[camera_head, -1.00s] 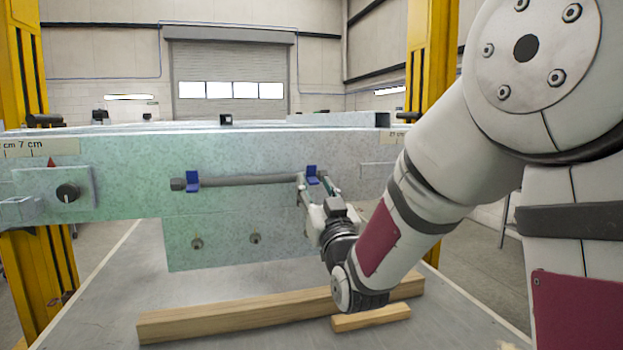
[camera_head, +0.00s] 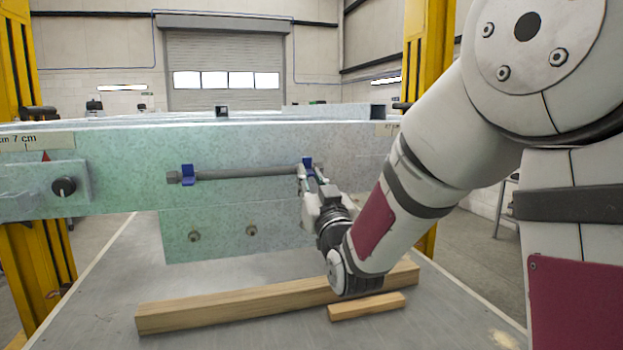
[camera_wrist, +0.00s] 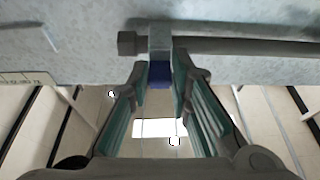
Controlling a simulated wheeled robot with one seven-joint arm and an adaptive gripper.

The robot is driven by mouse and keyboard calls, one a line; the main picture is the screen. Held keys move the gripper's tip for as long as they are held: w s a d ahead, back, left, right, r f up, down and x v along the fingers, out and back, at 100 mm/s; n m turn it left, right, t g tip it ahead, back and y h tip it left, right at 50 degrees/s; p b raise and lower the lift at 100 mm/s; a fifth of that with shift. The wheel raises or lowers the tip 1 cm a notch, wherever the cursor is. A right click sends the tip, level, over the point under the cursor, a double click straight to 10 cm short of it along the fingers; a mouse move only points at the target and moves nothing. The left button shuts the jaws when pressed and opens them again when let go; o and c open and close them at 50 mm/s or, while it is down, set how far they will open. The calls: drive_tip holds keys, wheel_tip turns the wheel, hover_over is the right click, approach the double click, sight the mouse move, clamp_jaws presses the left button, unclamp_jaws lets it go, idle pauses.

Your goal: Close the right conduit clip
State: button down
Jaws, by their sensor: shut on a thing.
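The right conduit clip (camera_head: 308,161) is a small blue clip near the right end of a grey conduit (camera_head: 245,173) on the pale green beam. My gripper (camera_head: 309,178) is at this clip and partly covers it. In the wrist view, the blue part of the clip (camera_wrist: 159,76) lies between the two green-padded fingertips of my gripper (camera_wrist: 162,82), which are shut on it. A grey band of the clip crosses the conduit (camera_wrist: 240,46) there. Whether the clip is fully latched cannot be told. The left clip (camera_head: 187,174), also blue, sits near the conduit's other end.
A black knob (camera_head: 64,186) sticks out at the beam's left. A long wooden bar (camera_head: 230,308) and a short wooden block (camera_head: 367,306) lie on the grey table below my arm. Yellow posts (camera_head: 425,60) stand on both sides. The table's front middle is clear.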

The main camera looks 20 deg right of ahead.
sight(306, 163)
drive_tip(key=shift+s+r+g+p, duration=0.35)
drive_tip(key=shift+r+g+p, duration=0.3)
drive_tip(key=shift+g+p, duration=0.35)
drive_tip(key=shift+r+g+p, duration=0.35)
drive_tip(key=shift+g+p, duration=0.3)
drive_tip(key=shift+g, duration=0.05)
drive_tip(key=g, duration=0.1)
drive_tip(key=r+g, duration=0.1)
drive_tip(key=g, duration=0.1)
drive_tip(key=w+g, duration=0.1)
drive_tip(key=shift+r+g, duration=0.35)
drive_tip(key=shift+g, duration=0.05)
drive_tip(key=shift+a+r+g, duration=0.15)
drive_tip(key=shift+g, duration=0.25)
drive_tip(key=shift+w+r+g, duration=0.25)
drive_tip(key=shift+g, duration=0.55)
drive_tip(key=g, duration=0.1)
drive_tip(key=w+g+b, duration=0.1)
drive_tip(key=g+b, duration=0.1)
drive_tip(key=g, duration=0.1)
drive_tip(key=shift+w+r, duration=0.2)
drive_tip(key=shift+r, duration=0.1)
drive_tip(key=shift+w+r+g+b, duration=0.1)
drive_tip(key=shift+w+g+b, duration=0.15)
drive_tip(key=shift+g+b, duration=0.55)
drive_tip(key=shift+w+r+g+b, duration=0.1)
drive_tip(key=shift+w+g+b, duration=0.15)
drive_tip(key=shift+g+b, duration=1)
drive_tip(key=shift+g, duration=0.25)
